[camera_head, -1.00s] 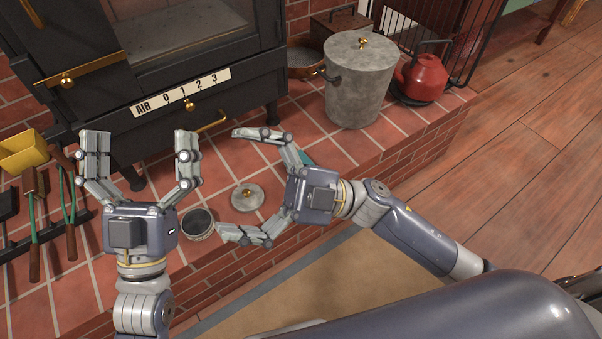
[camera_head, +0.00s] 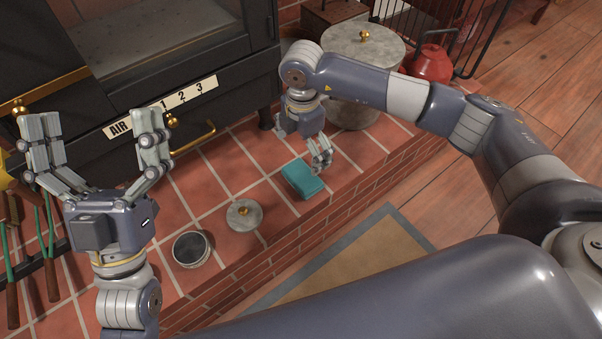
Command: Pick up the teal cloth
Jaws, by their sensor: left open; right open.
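The teal cloth (camera_head: 300,181) lies folded on the brick hearth, near its front edge. My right gripper (camera_head: 321,160) points down just behind and above the cloth's right end. It is open, with one fingertip close to the cloth; I cannot tell whether they touch, and its other finger is partly hidden. My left gripper (camera_head: 95,135) is open and empty, raised in front of the black stove at the left.
A round lid (camera_head: 244,215) with a brass knob and an open round tin (camera_head: 191,248) stand left of the cloth. A lidded metal bucket (camera_head: 362,45) stands behind my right arm, beside a red kettle (camera_head: 432,64). Hearth tools (camera_head: 35,250) lie at the far left.

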